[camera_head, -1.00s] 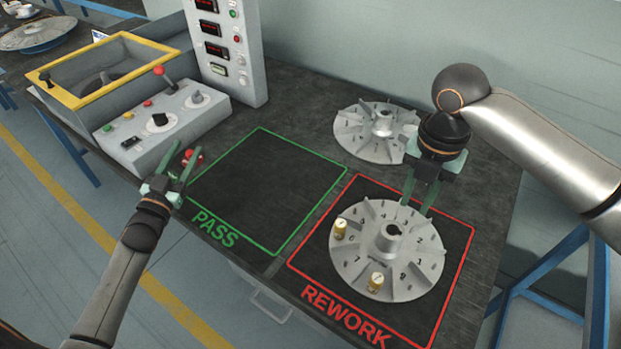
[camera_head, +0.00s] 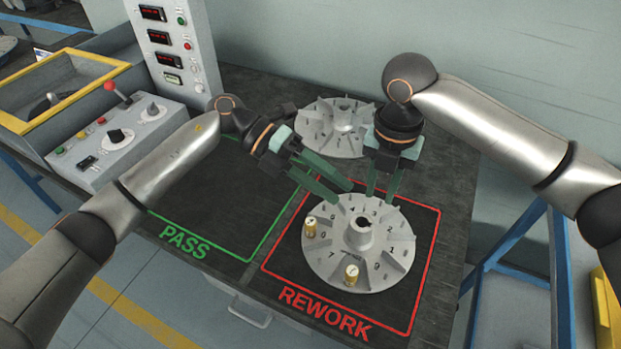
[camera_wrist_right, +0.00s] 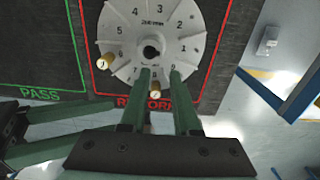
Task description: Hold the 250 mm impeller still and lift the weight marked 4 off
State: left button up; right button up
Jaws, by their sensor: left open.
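The 250 mm impeller (camera_head: 385,267), a grey bladed disc with numbered sectors and a central hub, lies flat in the red REWORK square; it also shows in the right wrist view (camera_wrist_right: 118,33). Two brass weights stand on it: one at the left (camera_head: 310,228) and one at the front (camera_head: 351,275). Their marks are too small to read surely. My right gripper (camera_head: 381,197) is open, fingers pointing down by the impeller's far side, with nothing visibly gripped. My left gripper (camera_head: 344,194) is open and empty at the impeller's far-left edge, close to the right fingers.
A second impeller (camera_head: 325,143) lies behind on the dark bench, partly hidden by my grippers. The green PASS square (camera_head: 200,205) holds no part. A control box (camera_head: 120,145) and display tower (camera_head: 172,50) stand at the left.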

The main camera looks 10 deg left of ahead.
aim_at(372, 225)
pick_arm(q)
jog(key=a+m+t+y, duration=0.1)
jog(key=m+y, duration=0.1)
jog(key=y, duration=0.2)
jog(key=w+a+f+m+t+y, duration=0.1)
jog(key=m+y, duration=0.2)
jog(key=y, duration=0.1)
jog(key=w+a+f+m+t+y, duration=0.1)
jog(key=m+y, duration=0.1)
jog(key=y, duration=0.2)
jog(key=shift+w+a+t+y, duration=0.1)
jog(key=shift+a+t+y, duration=0.2)
jog(key=shift+t, duration=0.1)
pick_arm(e)
notch_tip(372, 225, down, 12)
jog(key=shift+f, duration=0.25)
grip_shut()
pick_arm(q)
jog(key=shift+r+p, duration=0.35)
jog(key=shift+r, duration=0.05)
dwell(0.7)
jog(key=shift+c, duration=0.2)
pick_arm(e)
jog(key=shift+f, duration=0.15)
dwell(0.9)
